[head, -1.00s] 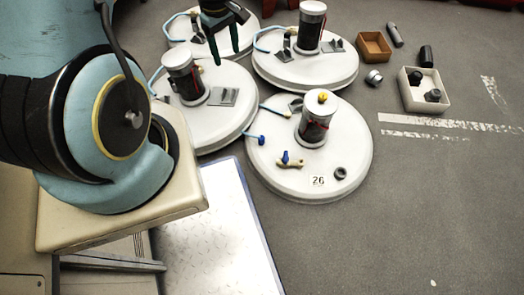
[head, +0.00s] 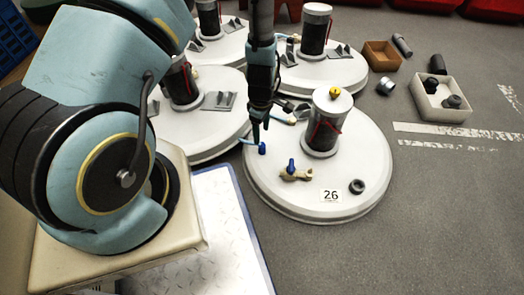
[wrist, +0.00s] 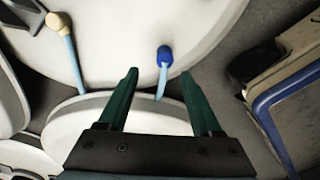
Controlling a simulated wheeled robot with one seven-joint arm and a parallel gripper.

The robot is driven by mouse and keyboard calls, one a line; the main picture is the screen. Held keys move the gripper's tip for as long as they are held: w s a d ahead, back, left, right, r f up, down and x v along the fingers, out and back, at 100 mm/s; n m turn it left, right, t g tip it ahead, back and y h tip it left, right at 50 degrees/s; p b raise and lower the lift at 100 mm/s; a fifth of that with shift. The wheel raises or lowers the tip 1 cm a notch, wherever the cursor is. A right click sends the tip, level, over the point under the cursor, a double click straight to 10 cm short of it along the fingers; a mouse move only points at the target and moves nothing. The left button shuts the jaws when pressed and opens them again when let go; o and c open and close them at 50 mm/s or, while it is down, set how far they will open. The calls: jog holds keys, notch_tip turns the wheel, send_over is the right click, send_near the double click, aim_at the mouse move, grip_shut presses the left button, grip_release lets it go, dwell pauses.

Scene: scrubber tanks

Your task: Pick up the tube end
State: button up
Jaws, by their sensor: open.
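The tube end is a dark blue cap on a light blue tube. In the head view the tube end (head: 262,149) sits at the left rim of the front round white lid marked 26 (head: 282,206). It also shows in the wrist view as the blue tube end (wrist: 165,55), with its tube running down between my fingers. My gripper (head: 261,131) hangs just above the tube end in the head view. In the wrist view my gripper (wrist: 160,76) is open, with its green fingers either side of the tube and the cap just past the fingertips. Nothing is held.
The lid carries a dark cylinder with a yellow knob (head: 325,122), a tan valve with a blue handle (head: 294,172) and a black ring (head: 357,186). Another tube has a cream end (wrist: 57,22). Other lids stand behind. A white box (head: 440,98) lies right; floor there is mostly clear.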

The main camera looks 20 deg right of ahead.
aim_at(261, 144)
jog(key=f+b, duration=0.1)
jog(key=f, duration=0.1)
jog(key=f+b, duration=0.1)
jog(key=f, duration=0.1)
jog(key=f+b, duration=0.1)
jog(key=f, duration=0.1)
jog(key=shift+s+a+f+b, duration=0.2)
jog(key=shift+s+f+b, duration=0.1)
jog(key=shift+c, duration=0.2)
grip_shut()
